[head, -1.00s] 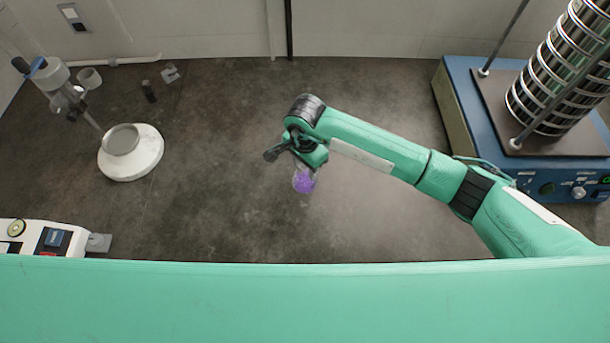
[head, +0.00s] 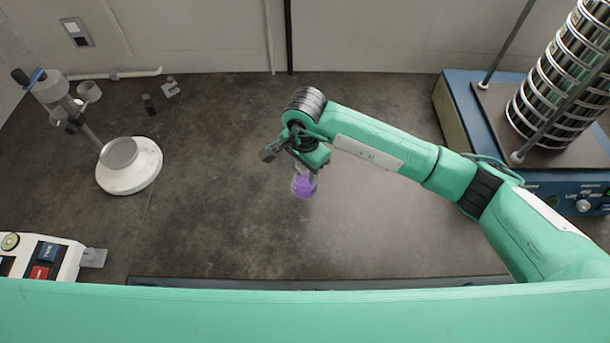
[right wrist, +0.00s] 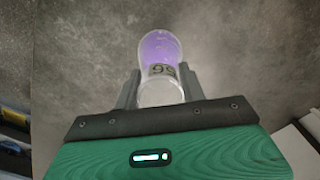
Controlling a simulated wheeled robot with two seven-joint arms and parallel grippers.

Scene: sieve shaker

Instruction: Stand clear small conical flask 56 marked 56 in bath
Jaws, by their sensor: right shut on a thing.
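The small clear conical flask 56 (head: 304,186) holds purple liquid and hangs below my right gripper (head: 297,163) in the head view. In the right wrist view the flask (right wrist: 160,52) sits between the two fingers of my right gripper (right wrist: 160,88), which is shut on its neck. The mark 56 (right wrist: 161,70) shows upside down on its side. Whether the flask is clear of the bench cannot be told for certain. I cannot make out the bath for sure in any view. My left gripper is not in view.
A blue sieve shaker (head: 462,110) with a stack of sieves (head: 562,85) stands at the right. A stand with a white round base (head: 130,180) is at the left. A white device with buttons (head: 42,257) is at the lower left. The middle of the dark bench (head: 225,150) is clear.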

